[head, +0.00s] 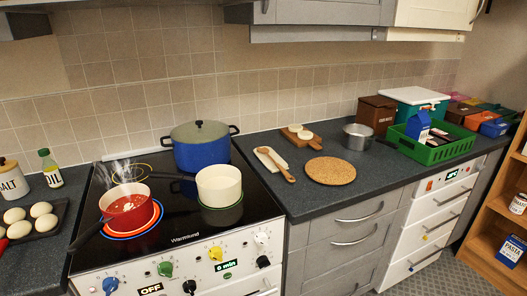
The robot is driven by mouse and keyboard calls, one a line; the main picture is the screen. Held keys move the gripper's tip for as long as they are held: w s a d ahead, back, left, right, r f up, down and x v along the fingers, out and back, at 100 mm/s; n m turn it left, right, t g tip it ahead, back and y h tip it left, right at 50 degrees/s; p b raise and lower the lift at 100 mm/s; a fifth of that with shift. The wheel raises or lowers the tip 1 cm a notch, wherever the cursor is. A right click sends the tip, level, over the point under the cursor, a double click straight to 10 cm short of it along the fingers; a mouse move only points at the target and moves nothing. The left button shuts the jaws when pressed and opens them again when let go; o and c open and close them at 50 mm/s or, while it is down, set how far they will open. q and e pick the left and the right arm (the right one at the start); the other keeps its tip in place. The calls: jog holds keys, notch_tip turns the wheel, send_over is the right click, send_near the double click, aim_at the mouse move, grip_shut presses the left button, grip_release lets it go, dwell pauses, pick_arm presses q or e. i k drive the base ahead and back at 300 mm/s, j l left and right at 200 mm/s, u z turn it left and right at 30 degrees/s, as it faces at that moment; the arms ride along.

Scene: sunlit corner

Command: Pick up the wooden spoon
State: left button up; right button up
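The wooden spoon (281,169) lies on the dark counter just right of the stove. Its one end rests over a pale, elongated spoon rest (265,154), and its rounded end points toward the front right. It sits left of the round cork mat (330,171), close to it. Neither of my grippers shows in the head view.
On the stove are a steaming red pan (131,222), a white saucepan (219,190) and a lidded blue pot (201,152). Behind the spoon lies a wooden board (301,139). A metal pot (357,137) and a green crate (432,152) stand farther right.

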aim_at(265, 150)
jog(key=i+l+u, duration=0.35)
jog(key=l, duration=0.45)
jog(key=l+u, duration=0.35)
jog(key=l, duration=0.45)
jog(key=i+l+u, duration=0.1)
jog(key=l+u, duration=0.3)
jog(key=l, duration=0.45)
